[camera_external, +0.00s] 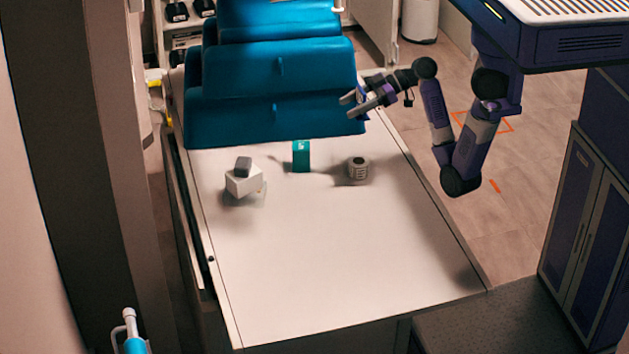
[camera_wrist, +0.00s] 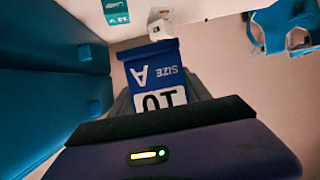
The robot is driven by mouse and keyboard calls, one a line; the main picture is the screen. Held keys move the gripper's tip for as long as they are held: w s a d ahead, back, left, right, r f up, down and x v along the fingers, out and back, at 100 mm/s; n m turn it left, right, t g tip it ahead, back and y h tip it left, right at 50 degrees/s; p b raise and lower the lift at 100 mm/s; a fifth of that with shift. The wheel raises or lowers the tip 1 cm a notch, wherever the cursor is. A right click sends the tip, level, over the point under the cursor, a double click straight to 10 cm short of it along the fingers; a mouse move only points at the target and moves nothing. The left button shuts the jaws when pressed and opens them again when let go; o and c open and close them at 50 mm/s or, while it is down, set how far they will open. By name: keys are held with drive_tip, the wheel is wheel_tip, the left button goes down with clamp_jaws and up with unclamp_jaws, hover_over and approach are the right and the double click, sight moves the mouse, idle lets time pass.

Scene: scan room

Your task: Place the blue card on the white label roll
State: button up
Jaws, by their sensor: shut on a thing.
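My gripper (camera_external: 353,104) is shut on the blue card (camera_wrist: 155,78) and holds it in the air near the right end of the teal cushions. In the wrist view the card stands out from the jaws, with "SIZE A" and "10" upside down.
A teal box (camera_external: 301,156) stands left of the roll and shows in the wrist view (camera_wrist: 116,11). Further left, a grey block (camera_external: 243,167) sits on a white box (camera_external: 241,183). Teal cushions (camera_external: 275,120) border the table's back. The table's front is clear.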

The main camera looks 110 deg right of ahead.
wheel_tip(320, 180, down, 16)
drive_tip(key=shift+f+b, duration=0.1)
drive_tip(key=shift+b, duration=0.5)
drive_tip(key=shift+f, duration=0.15)
drive_tip(key=o, duration=1.5)
drive_tip(key=shift+c, duration=0.2)
drive_tip(key=shift+r, duration=0.25)
drive_tip(key=b+v, duration=0.1)
drive_tip(key=v, duration=1.1)
